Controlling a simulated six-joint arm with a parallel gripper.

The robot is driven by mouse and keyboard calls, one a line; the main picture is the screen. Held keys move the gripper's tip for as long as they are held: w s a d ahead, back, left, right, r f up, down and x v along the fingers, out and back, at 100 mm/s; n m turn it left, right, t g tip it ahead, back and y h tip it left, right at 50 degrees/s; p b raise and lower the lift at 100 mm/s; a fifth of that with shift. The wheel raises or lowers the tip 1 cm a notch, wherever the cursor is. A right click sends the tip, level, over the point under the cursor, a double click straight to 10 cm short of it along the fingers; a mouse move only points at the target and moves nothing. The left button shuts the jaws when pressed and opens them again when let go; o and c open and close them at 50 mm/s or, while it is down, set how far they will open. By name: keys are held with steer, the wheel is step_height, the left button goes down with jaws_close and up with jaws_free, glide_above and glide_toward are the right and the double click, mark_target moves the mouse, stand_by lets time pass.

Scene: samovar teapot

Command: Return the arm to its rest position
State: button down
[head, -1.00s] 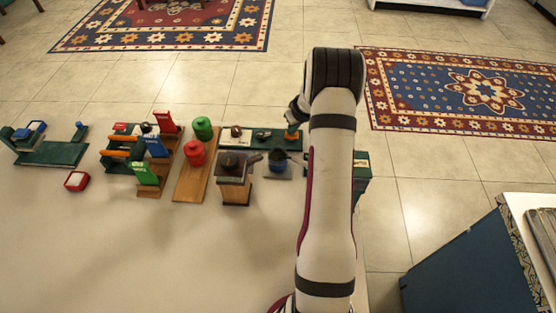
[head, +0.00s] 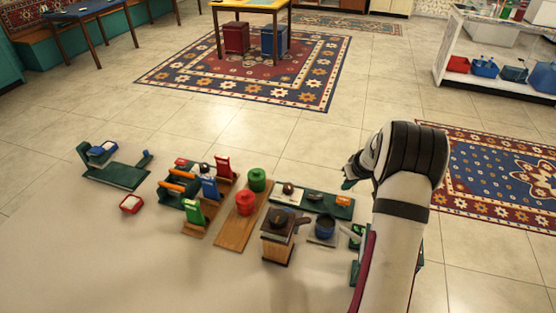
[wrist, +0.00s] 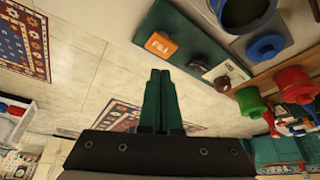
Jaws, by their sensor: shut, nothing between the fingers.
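My gripper (wrist: 160,85) shows in the wrist view with its two green fingers pressed together and nothing between them. In the head view my arm rises at the right of the table, and the bent wrist hides most of the gripper. The fingers point out over the tiled floor beside a long green board (head: 315,202). No teapot or samovar can be made out clearly.
Left of my arm on the table (head: 150,270) stand a wooden box-like grinder (head: 278,245), a dark blue pot (head: 324,226), red (head: 246,203) and green (head: 257,180) canisters, coloured stands and a green scale-like device (head: 117,172). The table's front left is clear.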

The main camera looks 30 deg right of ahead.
steer(key=s+a+r, duration=0.1)
steer(key=a+r, duration=0.3)
steer(key=a, duration=0.3)
steer(key=s+a+r+y, duration=0.1)
steer(key=a+r, duration=0.2)
steer(key=a, duration=0.4)
steer(key=s+a+r+g+y, duration=0.1)
steer(key=a+r, duration=0.3)
steer(key=a, duration=0.4)
steer(key=shift+s+r, duration=0.3)
steer(key=shift+s, duration=0.1)
steer(key=s+a+r+m+g, duration=0.1)
steer(key=s+a, duration=0.7)
steer(key=s, duration=0.4)
steer(key=s+a+r+m+g+y, duration=0.1)
steer(key=s+a+g, duration=0.1)
steer(key=s+a, duration=0.6)
steer(key=s, duration=0.3)
steer(key=shift+s+a+m+g, duration=0.25)
steer(key=shift+s+m+g, duration=0.05)
steer(key=shift+s, duration=0.1)
steer(key=shift+r, duration=0.1)
